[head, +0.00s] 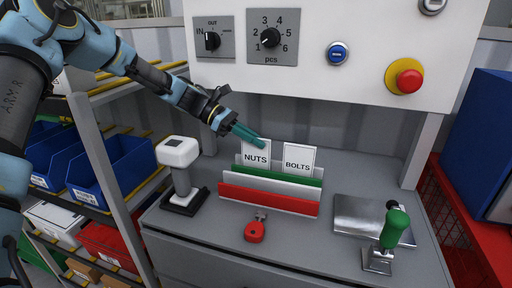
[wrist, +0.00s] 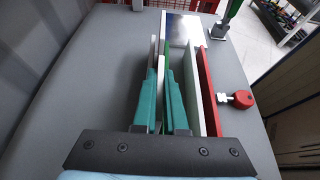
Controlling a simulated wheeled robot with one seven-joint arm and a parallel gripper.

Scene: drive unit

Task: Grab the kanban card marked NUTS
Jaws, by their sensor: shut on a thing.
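The white card marked NUTS (head: 256,159) stands upright in the left part of a card holder, with its lower edge hidden behind the green divider (head: 300,179). My gripper (head: 261,141) reaches in from the upper left and its teal fingers are at the card's top edge. In the wrist view my gripper (wrist: 161,92) is shut with the card's thin edge (wrist: 160,72) between the two fingers. A second card marked BOLTS (head: 299,160) stands to the right in the same holder, apart from the fingers.
The holder also has a white divider and a red front divider (head: 268,199). A red padlock-like piece (head: 255,230) lies in front. A white scanner on a stand (head: 180,165) is at left, a green-handled clamp (head: 392,236) at right. A control panel (head: 330,85) overhangs behind.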

